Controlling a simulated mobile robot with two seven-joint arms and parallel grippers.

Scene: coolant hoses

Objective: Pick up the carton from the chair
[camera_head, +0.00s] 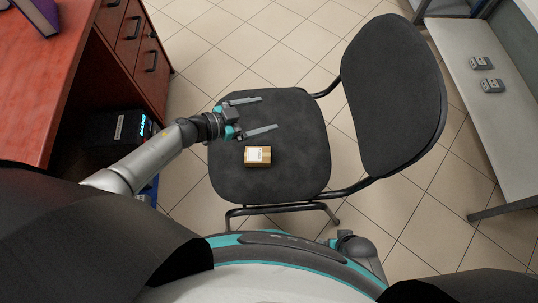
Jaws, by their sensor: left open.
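The carton (257,155) is a small brown box with a pale label on top. It lies on the dark seat of the chair (300,165), near the middle front part of the seat in the picture. My left gripper (268,114) is over the seat, above the carton in the picture, with its two fingers spread and pointing right. Nothing is between the fingers, and the gripper appears apart from the carton. My right gripper is not visible; only part of what seems to be my right arm (356,253) shows at the bottom.
A red wooden desk (52,90) with drawers stands at the left, with a dark device (115,128) below it. The chair's backrest (393,95) rises on the right of the seat. A grey bench (503,125) with two small grey items is at the far right. Tiled floor lies between.

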